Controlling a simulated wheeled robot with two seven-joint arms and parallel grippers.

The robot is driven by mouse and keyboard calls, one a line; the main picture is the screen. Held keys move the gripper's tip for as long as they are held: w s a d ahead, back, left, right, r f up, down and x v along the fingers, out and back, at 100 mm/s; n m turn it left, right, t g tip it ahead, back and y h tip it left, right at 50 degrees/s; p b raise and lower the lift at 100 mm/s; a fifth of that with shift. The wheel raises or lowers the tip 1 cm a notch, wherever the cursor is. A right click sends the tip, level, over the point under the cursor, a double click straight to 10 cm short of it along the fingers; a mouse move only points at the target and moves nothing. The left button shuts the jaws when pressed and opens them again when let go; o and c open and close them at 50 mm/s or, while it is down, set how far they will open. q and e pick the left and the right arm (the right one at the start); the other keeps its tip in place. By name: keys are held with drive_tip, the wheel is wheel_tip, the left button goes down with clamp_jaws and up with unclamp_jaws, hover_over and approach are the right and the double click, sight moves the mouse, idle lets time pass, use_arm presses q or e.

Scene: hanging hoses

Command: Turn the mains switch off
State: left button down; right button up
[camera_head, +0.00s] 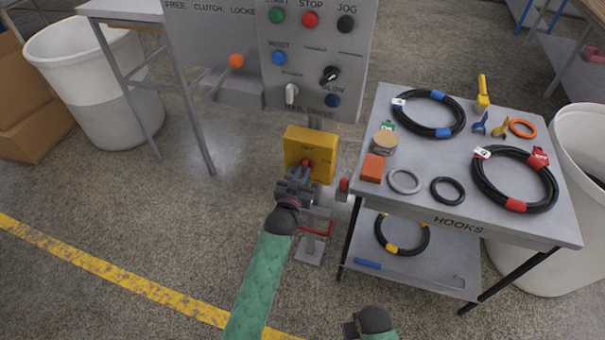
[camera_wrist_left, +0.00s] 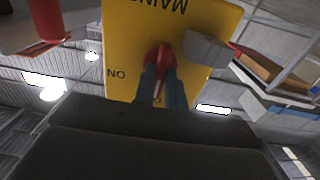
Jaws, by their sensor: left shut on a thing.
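The mains switch is a yellow box (camera_head: 297,142) with a red handle (camera_head: 308,163), on a post below the grey control panel. In the left wrist view the yellow face (camera_wrist_left: 125,45) fills the upper middle, with "MAINS" upside down at the top edge and "ON" on the left. My left gripper (camera_head: 302,174) reaches the box from the front, and its blue fingers are shut on the red handle (camera_wrist_left: 164,57). The fingers cover part of the handle, and I cannot tell its exact angle. My right arm's dark end (camera_head: 370,322) shows at the bottom; its fingers are not visible.
A grey hooks table (camera_head: 455,223) with several hoses and rings stands close on the right. The control panel (camera_head: 310,100) with several buttons is above the box. White bins (camera_head: 85,60) stand at left and right.

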drive_tip(key=shift+f, duration=0.15)
use_arm(q)
drive_tip(key=c, duration=1.4)
unclamp_jaws()
drive_tip(key=shift+c, duration=0.2)
